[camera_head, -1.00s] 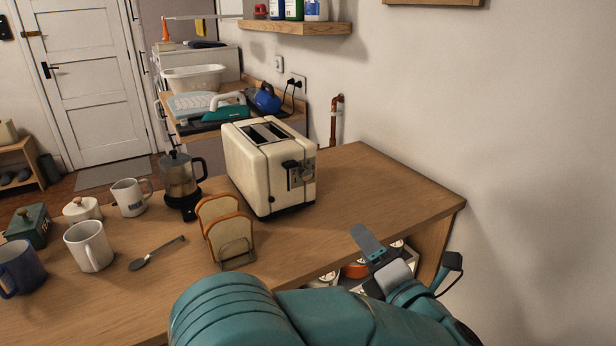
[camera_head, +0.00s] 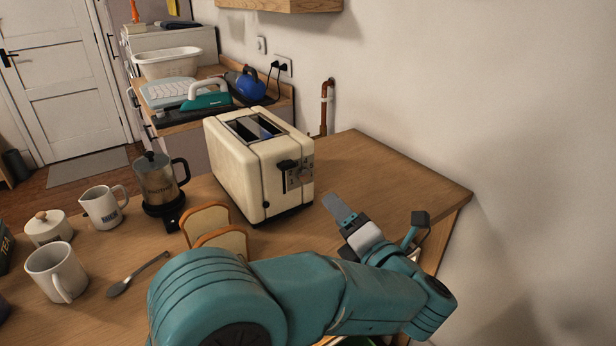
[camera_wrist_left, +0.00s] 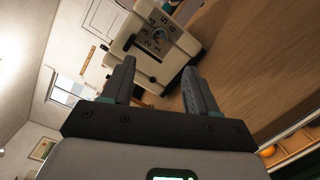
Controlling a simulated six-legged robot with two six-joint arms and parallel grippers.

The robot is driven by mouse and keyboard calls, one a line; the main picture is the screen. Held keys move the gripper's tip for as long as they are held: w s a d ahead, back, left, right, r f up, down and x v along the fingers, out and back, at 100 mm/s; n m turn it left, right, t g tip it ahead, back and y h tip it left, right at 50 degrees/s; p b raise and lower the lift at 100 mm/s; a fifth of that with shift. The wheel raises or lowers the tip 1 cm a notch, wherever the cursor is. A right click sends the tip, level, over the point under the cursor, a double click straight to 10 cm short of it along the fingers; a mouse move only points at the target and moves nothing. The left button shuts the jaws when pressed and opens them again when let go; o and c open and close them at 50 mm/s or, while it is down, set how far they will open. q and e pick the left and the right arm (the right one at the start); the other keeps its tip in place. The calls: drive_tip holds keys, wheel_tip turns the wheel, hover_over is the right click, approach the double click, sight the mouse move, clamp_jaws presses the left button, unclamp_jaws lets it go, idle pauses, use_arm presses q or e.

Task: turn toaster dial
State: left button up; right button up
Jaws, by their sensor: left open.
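The cream toaster (camera_head: 237,165) stands on the wooden counter, its control panel facing right and toward me. Its dial (camera_head: 304,174) is small on that panel, beside a dark lever (camera_head: 287,164). In the left wrist view the toaster's dial (camera_wrist_left: 157,33) shows with numbers around it, ahead of the fingers. My left gripper (camera_head: 346,212) is in front of the panel, to the right of the toaster and apart from it. In the left wrist view my left gripper (camera_wrist_left: 158,75) is open, with nothing between its fingers. My right gripper is not in view.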

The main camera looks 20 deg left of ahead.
sight(305, 176)
use_arm(q)
drive_tip(key=p+x, duration=0.1)
drive_tip(key=x, duration=1.2)
drive_tip(key=shift+s+p, duration=0.1)
drive_tip(key=shift+p, duration=0.3)
drive_tip(key=c, duration=1.1)
